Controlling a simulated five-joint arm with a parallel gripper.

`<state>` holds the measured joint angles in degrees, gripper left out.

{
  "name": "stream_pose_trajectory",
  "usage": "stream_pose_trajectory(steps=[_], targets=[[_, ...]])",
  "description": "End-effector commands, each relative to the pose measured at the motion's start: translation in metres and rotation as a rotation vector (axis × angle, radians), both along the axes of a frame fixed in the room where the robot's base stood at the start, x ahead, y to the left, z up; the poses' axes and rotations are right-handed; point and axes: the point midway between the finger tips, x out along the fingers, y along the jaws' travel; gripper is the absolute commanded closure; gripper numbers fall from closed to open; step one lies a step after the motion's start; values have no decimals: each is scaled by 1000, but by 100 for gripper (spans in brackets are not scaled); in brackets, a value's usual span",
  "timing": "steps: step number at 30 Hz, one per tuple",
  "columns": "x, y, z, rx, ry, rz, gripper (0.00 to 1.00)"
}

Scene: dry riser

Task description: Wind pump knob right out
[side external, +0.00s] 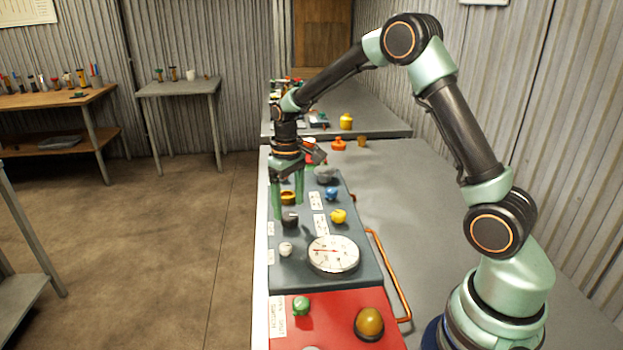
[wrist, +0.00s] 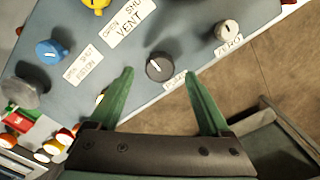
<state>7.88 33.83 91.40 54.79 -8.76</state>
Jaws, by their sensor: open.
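The pump knob (wrist: 160,67) is a small black round knob with a pale pointer line, on the blue-grey panel. A partly covered label that seems to read PUMP (wrist: 175,80) lies beside it. The black knob also shows in the side view (side external: 290,220), just below my gripper (side external: 288,209). My gripper points down with its two green fingers apart and nothing held. In the wrist view the fingertips (wrist: 159,73) appear on either side of the knob, with gaps. The side view suggests the tips are above or behind the knob; their exact height is unclear.
A white ZERO knob (wrist: 227,30), a yellow VENT knob (side external: 338,216) and a blue knob (side external: 331,193) stand nearby on the panel. A round dial gauge (side external: 333,254) sits nearer the camera. A copper pipe (side external: 390,275) runs along the panel's right side.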

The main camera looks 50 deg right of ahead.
Motion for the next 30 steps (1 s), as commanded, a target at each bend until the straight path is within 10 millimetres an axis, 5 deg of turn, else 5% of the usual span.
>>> stream_pose_trajectory(steps=[12, 30], targets=[[1, 0, 78, -1, -4, 1, 18], [-2, 2, 95, -1, -9, 1, 18]])
